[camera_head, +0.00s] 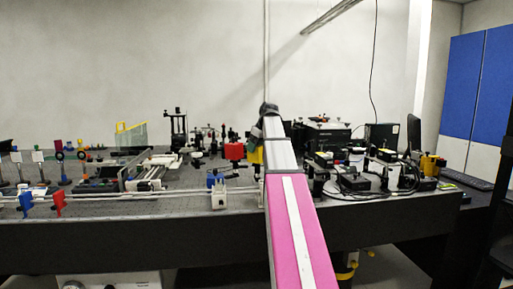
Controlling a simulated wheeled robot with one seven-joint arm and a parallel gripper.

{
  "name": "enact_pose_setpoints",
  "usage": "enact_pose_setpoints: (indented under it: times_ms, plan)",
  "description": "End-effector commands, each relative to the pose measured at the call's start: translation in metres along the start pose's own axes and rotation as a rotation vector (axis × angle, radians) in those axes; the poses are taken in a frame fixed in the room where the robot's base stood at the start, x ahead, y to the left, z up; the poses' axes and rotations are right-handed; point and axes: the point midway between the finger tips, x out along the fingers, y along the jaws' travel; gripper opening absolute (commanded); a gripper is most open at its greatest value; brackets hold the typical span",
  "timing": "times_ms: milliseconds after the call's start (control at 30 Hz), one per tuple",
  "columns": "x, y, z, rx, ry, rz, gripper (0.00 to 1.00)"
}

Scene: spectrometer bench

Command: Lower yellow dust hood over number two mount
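My arm reaches from the bottom of the head view over the bench. Its dark end, with my gripper (257,140), points down at the middle of the bench, mostly hidden behind my arm. A yellow piece (256,156), perhaps the dust hood, shows directly below the gripper at the arm's left edge. I cannot tell whether the fingers hold it or only hide part of it. A red block on a post (234,151) stands just left of it. No number on any mount is readable, so I cannot tell which mount is number two.
The dark optical bench (120,235) carries rails and several small coloured mounts on the left. A blue mount (215,181) stands near the front edge. Cables and black instruments crowd the right, with a yellow object (428,165) there. A yellow-edged clear panel (131,134) stands at the back left.

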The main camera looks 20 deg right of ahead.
Motion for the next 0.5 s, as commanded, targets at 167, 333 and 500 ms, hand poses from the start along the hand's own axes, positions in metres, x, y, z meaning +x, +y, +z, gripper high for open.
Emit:
enact_pose_setpoints:
  times_ms: [167, 333, 500]
  plan:
    - [0.000, 0.000, 0.000, 0.000, 0.000, 0.000, 0.95]
    - [0.000, 0.000, 0.000, 0.000, 0.000, 0.000, 0.95]
    - [-0.012, 0.001, 0.000, 0.000, 0.000, 0.000, 0.95]
